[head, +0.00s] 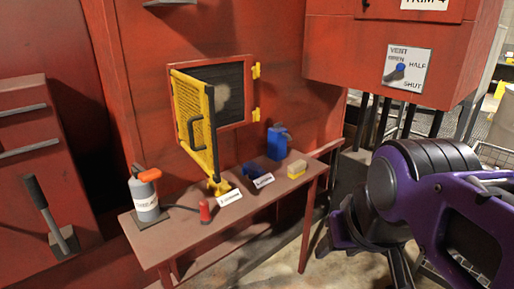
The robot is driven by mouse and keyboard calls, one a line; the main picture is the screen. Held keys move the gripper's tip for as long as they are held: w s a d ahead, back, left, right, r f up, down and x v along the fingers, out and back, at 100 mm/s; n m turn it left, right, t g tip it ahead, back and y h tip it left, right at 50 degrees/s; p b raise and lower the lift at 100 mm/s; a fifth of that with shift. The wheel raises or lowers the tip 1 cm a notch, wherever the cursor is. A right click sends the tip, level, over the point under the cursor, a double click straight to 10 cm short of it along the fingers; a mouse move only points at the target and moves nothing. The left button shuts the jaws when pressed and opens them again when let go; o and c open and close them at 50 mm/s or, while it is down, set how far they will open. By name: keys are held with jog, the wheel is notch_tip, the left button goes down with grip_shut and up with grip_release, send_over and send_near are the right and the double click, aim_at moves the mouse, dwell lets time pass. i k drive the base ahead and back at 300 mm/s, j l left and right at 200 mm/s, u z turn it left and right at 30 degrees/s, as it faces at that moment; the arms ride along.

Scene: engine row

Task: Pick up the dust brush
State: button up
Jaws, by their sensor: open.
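A small block (297,169), yellow with a paler top, sits at the right end of the brown table (185,245). It may be the dust brush, but it is too small to tell for sure. My purple gripper (338,235) is at the right, in front of and to the right of the table's end, apart from the block. It is open, and no object shows in it. Its fingertips are partly hidden by the wrist.
On the table stand a grey bottle with an orange top (145,195), a red object (205,211), a blue bin (256,174) and a blue jug (278,141). An open yellow louvred door (195,120) juts over the table's back. A red cabinet (380,45) hangs upper right.

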aim_at(296, 169)
jog(key=i+l+u, duration=0.15)
jog(key=u, duration=0.25)
jog(key=i+l+u, duration=0.2)
jog(key=u, duration=0.25)
jog(key=i+l+u, duration=0.2)
jog(key=l, duration=0.35)
jog(key=i+l+u, duration=0.1)
jog(key=l, duration=0.2)
jog(key=i+l, duration=0.15)
jog(key=l, duration=0.25)
jog(key=i+l+u, duration=0.1)
jog(key=l, duration=0.3)
jog(key=i, duration=0.05)
